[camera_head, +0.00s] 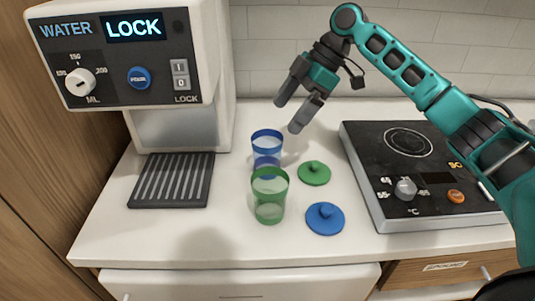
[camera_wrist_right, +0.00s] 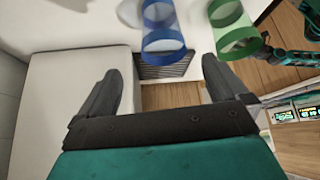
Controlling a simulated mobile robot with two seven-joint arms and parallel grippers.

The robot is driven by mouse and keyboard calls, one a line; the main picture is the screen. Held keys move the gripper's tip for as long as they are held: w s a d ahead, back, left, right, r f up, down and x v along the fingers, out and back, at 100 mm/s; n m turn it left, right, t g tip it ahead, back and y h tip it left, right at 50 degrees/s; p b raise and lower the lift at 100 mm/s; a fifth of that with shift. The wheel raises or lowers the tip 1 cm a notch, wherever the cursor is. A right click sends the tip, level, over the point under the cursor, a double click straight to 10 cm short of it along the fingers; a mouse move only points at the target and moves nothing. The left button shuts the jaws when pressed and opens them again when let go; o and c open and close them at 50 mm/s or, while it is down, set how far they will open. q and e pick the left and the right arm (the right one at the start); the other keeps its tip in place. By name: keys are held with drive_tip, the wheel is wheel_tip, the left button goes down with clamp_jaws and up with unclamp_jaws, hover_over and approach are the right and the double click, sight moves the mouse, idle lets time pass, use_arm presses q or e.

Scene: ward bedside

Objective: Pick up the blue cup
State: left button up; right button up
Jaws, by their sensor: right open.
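The blue cup (camera_head: 267,146) is see-through with a blue rim and stands on the white counter (camera_head: 120,228), behind the green cup (camera_head: 269,195), which hides part of its lower side. My right gripper (camera_head: 288,115) is above and to the right of the blue cup, apart from it, with its fingers spread and nothing between them. In the right wrist view the open fingers (camera_wrist_right: 158,88) show near the middle, the blue cup (camera_wrist_right: 163,35) lies beyond them at the top, and the green cup (camera_wrist_right: 235,30) is to its right. My left gripper is not in view.
A green lid (camera_head: 314,173) and a blue lid (camera_head: 325,218) lie right of the cups. A water dispenser (camera_head: 125,60) with a dark drip grate (camera_head: 171,181) stands at left. A hot plate (camera_head: 420,170) is at right. The front left counter is clear.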

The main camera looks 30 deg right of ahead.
sight(255, 159)
drive_tip(key=x, duration=0.3)
drive_tip(key=shift+a+f, duration=0.2)
drive_tip(key=shift+f, duration=0.15)
drive_tip(key=shift+x, duration=2.75)
drive_tip(key=shift+s+a, duration=0.15)
drive_tip(key=shift+s, duration=0.05)
drive_tip(key=c, duration=1)
drive_tip(key=shift+r, duration=0.15)
